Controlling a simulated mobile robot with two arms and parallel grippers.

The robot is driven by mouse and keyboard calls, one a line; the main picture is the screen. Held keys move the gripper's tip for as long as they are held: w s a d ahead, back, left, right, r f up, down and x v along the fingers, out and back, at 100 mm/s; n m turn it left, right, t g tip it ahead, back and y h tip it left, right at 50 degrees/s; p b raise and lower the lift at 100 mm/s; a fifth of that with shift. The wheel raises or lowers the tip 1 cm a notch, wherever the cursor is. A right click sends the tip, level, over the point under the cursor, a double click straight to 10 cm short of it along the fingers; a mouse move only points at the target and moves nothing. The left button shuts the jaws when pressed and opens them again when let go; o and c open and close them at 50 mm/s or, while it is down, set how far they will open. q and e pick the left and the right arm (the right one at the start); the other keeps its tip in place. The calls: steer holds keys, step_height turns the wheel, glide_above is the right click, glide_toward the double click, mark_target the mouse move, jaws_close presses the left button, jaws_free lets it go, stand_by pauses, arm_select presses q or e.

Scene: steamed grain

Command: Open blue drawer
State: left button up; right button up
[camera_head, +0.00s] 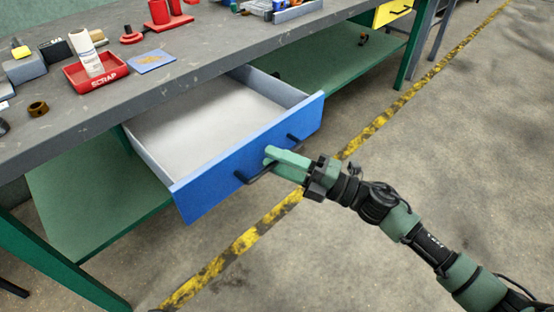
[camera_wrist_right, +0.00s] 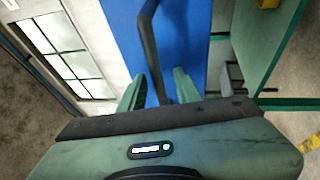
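The blue drawer (camera_head: 208,187) under the workbench is pulled well out, and its pale inside (camera_head: 205,125) shows empty. A dark bar handle (camera_head: 246,179) runs along its blue front. My right gripper (camera_head: 271,157) is at the handle, reaching in from the right. In the right wrist view the two green fingers (camera_wrist_right: 158,88) stand apart, one on each side of the handle (camera_wrist_right: 151,50), with gaps visible. The blue front (camera_wrist_right: 180,40) is just beyond them. My left gripper is not in view.
The grey workbench top (camera_head: 150,88) holds a red scrap bin (camera_head: 82,82), a blue card (camera_head: 151,61) and other small items. A green lower shelf (camera_head: 90,205) lies beneath. The floor (camera_head: 450,130) to the right is open, with a yellow-black stripe (camera_head: 245,240).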

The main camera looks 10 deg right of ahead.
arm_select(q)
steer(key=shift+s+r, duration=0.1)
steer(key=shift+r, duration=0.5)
arm_select(e)
steer(key=v, duration=0.7)
steer(key=shift+s+d, duration=0.2)
steer(key=shift+d, duration=0.15)
